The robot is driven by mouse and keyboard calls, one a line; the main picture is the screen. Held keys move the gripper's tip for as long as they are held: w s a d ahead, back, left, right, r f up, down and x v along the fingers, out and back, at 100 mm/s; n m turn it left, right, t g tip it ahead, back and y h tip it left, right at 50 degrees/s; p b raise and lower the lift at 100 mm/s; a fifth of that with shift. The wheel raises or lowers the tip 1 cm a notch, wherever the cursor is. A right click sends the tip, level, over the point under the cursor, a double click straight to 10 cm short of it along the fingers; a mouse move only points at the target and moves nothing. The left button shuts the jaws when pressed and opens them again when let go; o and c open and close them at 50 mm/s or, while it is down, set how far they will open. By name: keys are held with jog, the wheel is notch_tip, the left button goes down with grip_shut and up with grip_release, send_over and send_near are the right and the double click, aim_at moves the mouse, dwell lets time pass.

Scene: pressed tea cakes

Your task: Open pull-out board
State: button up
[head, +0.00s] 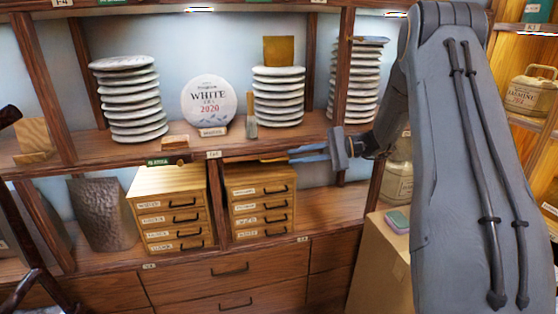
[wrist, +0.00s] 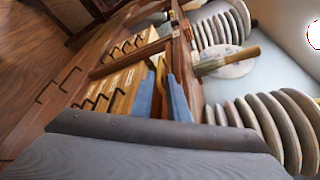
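The pull-out board seems to be the thin wooden board (head: 245,158) slotted just under the counter edge, above the right small drawer cabinet. Only its front edge shows, and it looks pushed in. My gripper (head: 289,155) reaches in from the right at that height, with its two blue fingers pointing left toward the shelf front. In the wrist view, the fingers (wrist: 160,80) are apart, with a strip of yellow-orange wood showing between and beyond them. I cannot tell whether they touch the board.
Two small drawer cabinets (head: 172,210) (head: 262,203) stand below the counter. Stacked tea cakes (head: 128,100) and a white display cake (head: 209,104) stand above. A cardboard box (head: 380,262) with a sponge-like block (head: 397,222) stands at the lower right.

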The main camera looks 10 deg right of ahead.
aim_at(279, 159)
jog(key=shift+p+x, duration=0.55)
jog(key=shift+x, duration=2.55)
grip_shut()
jog(key=shift+s+f, duration=0.1)
jog(key=shift+s, duration=0.1)
